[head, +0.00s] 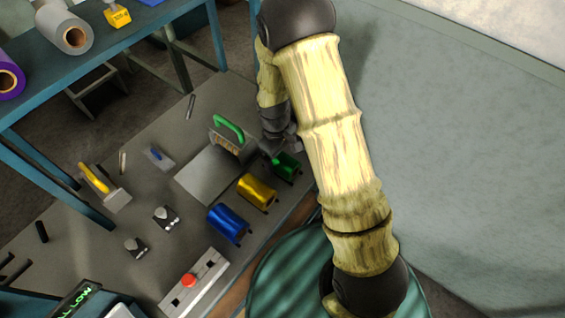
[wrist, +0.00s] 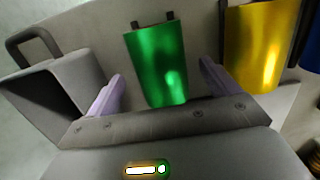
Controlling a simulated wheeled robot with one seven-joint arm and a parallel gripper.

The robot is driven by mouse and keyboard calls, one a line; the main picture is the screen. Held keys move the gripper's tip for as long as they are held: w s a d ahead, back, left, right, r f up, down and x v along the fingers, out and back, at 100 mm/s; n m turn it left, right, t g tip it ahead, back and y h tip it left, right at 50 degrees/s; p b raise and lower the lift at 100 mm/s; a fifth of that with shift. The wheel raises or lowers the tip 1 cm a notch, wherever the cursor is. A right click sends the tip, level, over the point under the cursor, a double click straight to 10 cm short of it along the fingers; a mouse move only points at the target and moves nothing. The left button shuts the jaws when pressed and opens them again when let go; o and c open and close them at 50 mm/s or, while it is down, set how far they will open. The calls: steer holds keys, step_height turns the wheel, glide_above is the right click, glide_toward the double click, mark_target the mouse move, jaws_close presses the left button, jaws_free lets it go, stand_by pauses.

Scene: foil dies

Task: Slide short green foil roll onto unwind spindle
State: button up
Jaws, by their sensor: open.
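The short green foil roll (head: 287,165) rests on a small dark holder at the right end of a row of coloured rolls on the grey bench. In the wrist view the green roll (wrist: 156,65) lies between two pale purple fingers. My gripper (wrist: 163,78) is open around it, with a gap visible at each side. In the head view my gripper (head: 272,147) is beside the roll, partly hidden by my arm. I cannot make out which part is the unwind spindle.
A yellow roll (head: 257,192) and a blue roll (head: 228,224) stand left of the green one. A block with a green handle (head: 228,127) is behind them. A panel with a red button (head: 188,280) is at the bench front. A blue-framed table (head: 110,57) stands behind.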

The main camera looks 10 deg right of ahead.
mark_target(282, 157)
steer(key=f, duration=0.3)
steer(key=shift+s+d+f, duration=0.2)
steer(key=shift+s+d, duration=0.05)
steer(key=c, duration=1.3)
